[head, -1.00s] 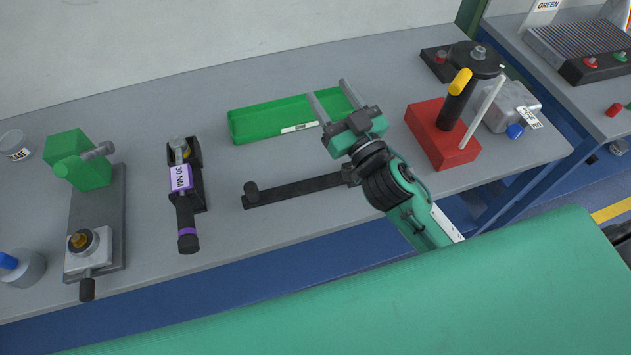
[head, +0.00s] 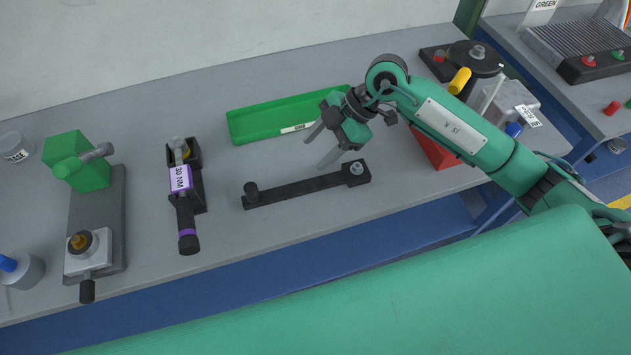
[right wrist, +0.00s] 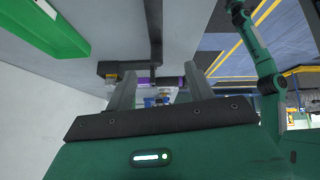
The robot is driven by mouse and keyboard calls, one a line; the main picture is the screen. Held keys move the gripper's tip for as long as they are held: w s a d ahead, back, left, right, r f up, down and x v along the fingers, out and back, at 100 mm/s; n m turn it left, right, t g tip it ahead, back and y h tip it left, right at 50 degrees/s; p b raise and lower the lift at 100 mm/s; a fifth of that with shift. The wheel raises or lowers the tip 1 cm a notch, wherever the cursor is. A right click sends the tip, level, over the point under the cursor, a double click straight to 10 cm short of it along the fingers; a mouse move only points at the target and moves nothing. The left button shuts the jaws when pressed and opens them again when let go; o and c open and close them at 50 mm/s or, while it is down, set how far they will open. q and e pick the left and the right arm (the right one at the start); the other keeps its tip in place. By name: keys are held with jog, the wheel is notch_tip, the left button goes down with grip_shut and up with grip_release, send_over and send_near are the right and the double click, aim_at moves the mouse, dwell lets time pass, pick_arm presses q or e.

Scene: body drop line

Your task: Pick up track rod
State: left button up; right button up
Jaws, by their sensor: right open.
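A dark flat bar with a black knob at its left end and a silver stud at its right end looks like the track rod (head: 305,187). It lies on the grey bench in the head view. It also shows in the right wrist view (right wrist: 154,28), running up past the fingers. My right gripper (head: 320,149) is open and empty, above and just behind the bar's right half, with its fingers pointing left and down. Both fingers of the right gripper (right wrist: 160,82) show apart in the right wrist view, with no bar between their tips. My left gripper is not in view.
A shallow green tray (head: 240,129) lies behind the bar. A purple-labelled torque tool (head: 181,181) and a green vise-like fixture (head: 85,168) stand to the left. A red block (head: 436,152) is to the right, partly behind my arm. Bench in front of the bar is clear.

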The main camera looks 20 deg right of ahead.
jog(key=w+d+f+m+h, duration=0.1)
jog(key=d+m+h, duration=0.15)
jog(key=d, duration=0.35)
jog(key=p, duration=0.2)
send_over(317, 181)
jog(key=d, duration=0.3)
jog(key=shift+n+h, duration=0.45)
notch_tip(317, 181, down, 8)
jog(key=shift+a+r, duration=0.15)
jog(key=p+x, duration=0.2)
jog(key=x, duration=0.2)
jog(key=shift+a+f, duration=0.25)
jog(key=shift+f, duration=0.4)
jog(key=shift+r, duration=0.1)
grip_shut()
